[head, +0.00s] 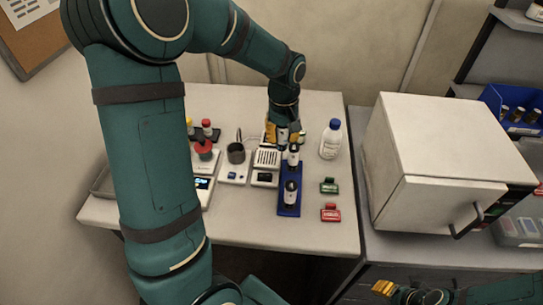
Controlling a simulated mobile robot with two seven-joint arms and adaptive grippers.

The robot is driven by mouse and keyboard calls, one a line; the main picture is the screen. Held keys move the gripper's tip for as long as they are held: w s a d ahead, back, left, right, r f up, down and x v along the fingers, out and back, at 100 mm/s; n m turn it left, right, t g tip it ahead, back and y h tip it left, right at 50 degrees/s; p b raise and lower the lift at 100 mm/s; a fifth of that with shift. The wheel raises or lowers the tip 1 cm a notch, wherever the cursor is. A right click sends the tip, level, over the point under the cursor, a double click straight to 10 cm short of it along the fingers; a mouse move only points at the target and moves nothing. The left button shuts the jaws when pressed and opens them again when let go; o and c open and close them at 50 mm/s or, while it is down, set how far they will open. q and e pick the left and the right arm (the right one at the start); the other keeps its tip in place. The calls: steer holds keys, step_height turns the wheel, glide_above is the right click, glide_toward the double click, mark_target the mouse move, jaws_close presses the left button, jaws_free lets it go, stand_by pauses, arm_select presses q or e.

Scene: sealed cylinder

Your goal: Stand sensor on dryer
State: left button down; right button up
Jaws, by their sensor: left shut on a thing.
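My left gripper (284,135) points down over the back of the table, shut on a small pale cylinder, likely the sensor (282,139), largely hidden by the fingers. It is just behind and to the right of a white box with a slotted grille top (267,158), which looks like the dryer. I cannot tell whether the held piece touches the box or the blue rack. The blue rack (289,209) stands right of the box and carries black-and-white cylinders (290,190). My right gripper (384,288) shows only partly at the bottom right, away from the table; its opening is unclear.
A dark cup (236,153) on a white base and a scale with a lit display (202,186) stand to the left. A white bottle with a blue cap (330,140) and green (329,186) and red (331,214) blocks are right. A white cabinet (443,165) stands beyond.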

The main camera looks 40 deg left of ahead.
arm_select(q)
steer(key=r, duration=0.1)
glide_above(268, 158)
step_height(268, 158, down, 10)
steer(key=shift+a+r, duration=0.1)
steer(key=shift+a, duration=0.05)
stand_by(0.4)
steer(key=c, duration=0.8)
jaws_free()
steer(key=shift+b, duration=0.3)
